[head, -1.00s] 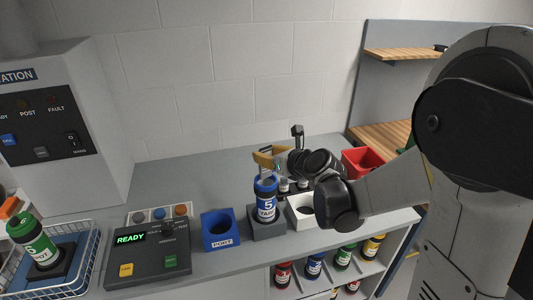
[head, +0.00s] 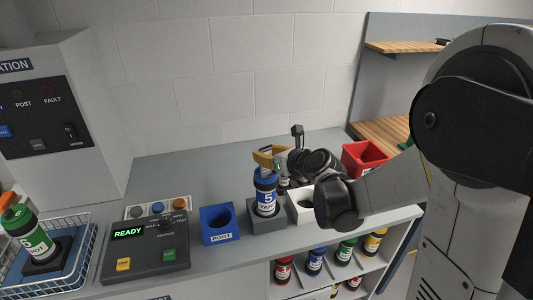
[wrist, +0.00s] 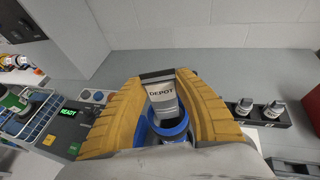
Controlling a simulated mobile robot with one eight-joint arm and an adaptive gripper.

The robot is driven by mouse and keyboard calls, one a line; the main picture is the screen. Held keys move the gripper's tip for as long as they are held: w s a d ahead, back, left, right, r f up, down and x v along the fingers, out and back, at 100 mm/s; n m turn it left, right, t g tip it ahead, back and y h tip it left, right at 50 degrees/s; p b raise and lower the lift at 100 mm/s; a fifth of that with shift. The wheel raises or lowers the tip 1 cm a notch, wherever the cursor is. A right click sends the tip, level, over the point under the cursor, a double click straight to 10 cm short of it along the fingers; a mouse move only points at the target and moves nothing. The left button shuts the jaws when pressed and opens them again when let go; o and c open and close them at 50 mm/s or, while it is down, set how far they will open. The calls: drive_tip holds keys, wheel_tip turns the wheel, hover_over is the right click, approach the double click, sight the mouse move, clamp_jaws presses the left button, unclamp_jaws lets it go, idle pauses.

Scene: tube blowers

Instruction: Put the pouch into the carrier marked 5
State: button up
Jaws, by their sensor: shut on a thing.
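In the head view this blue carrier (head: 266,198), marked 5 with a second word that looks like YARD, stands upright in a grey block. My gripper (head: 270,157) is just above it. A green carrier (head: 31,234), also marked 5, leans in a wire basket at the left; its label ends in "POT".
A blue block marked PORT (head: 219,239) and a control box reading READY (head: 146,256) stand left of the blue carrier. A white holder (head: 302,217) and a red bin (head: 361,160) are to the right. Several carriers sit on shelves below (head: 314,262).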

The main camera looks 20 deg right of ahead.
drive_tip(key=shift+f+b, duration=1.7)
drive_tip(key=shift+f, duration=0.3)
drive_tip(key=o, duration=1.1)
drive_tip(key=shift+o, duration=0.2)
drive_tip(key=v, duration=1.2)
